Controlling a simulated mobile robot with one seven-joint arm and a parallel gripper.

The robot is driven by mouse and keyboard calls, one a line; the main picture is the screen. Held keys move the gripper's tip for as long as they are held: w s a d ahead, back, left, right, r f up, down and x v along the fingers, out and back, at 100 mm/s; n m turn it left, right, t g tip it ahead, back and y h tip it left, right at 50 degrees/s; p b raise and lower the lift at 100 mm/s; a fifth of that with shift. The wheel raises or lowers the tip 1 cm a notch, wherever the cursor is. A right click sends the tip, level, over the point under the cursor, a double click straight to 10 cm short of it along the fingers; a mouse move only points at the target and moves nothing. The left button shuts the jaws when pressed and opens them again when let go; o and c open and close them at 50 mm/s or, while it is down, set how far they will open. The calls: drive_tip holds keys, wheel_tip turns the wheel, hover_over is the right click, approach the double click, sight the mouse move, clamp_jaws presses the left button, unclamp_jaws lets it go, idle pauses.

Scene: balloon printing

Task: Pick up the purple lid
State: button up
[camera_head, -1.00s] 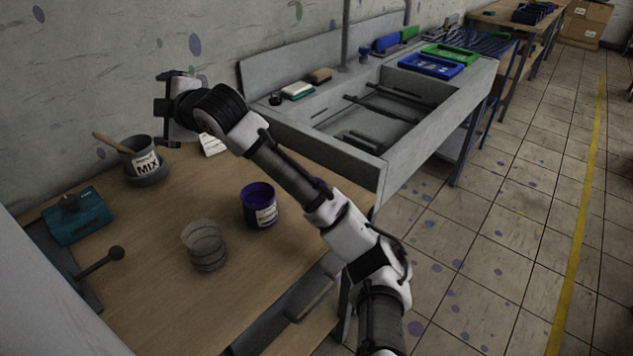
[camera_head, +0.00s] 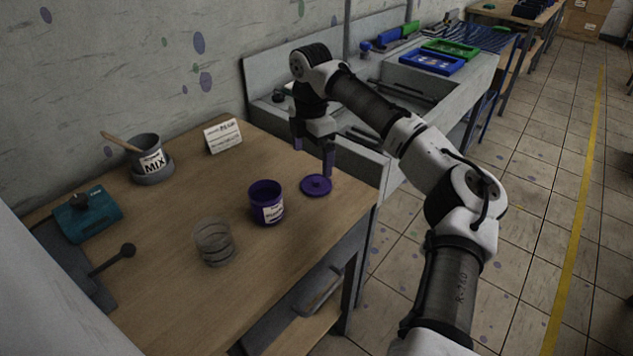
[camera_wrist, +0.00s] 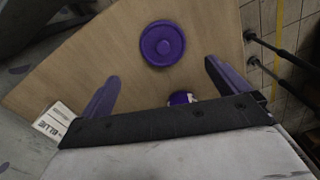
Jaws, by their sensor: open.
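The purple pot (camera_head: 266,202) with a white label stands upright just left of the lid. My gripper (camera_head: 313,162) points down above the table, behind and above the lid, with its fingers apart and empty. In the wrist view the lid (camera_wrist: 162,44) lies beyond the two open fingertips, midway between them and apart from them. A small part of the purple pot (camera_wrist: 182,98) shows at the gripper's edge; the rest is hidden.
A clear ribbed cup (camera_head: 214,243) stands left of the pot. A grey MIX pot (camera_head: 150,160) with a wooden stick, a teal device (camera_head: 88,213) and a white sign (camera_head: 223,137) are farther left. A grey sink (camera_head: 395,112) adjoins the table behind.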

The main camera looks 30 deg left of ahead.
sight(316, 180)
drive_tip(key=shift+f, duration=0.85)
drive_tip(key=f+p, duration=0.1)
drive_tip(key=f, duration=0.1)
drive_tip(key=d+f+p, duration=0.1)
drive_tip(key=f, duration=0.1)
drive_tip(key=shift+w+f, duration=0.1)
drive_tip(key=shift+f, duration=0.65)
drive_tip(key=c, duration=1.1)
drive_tip(key=shift+o, duration=0.2)
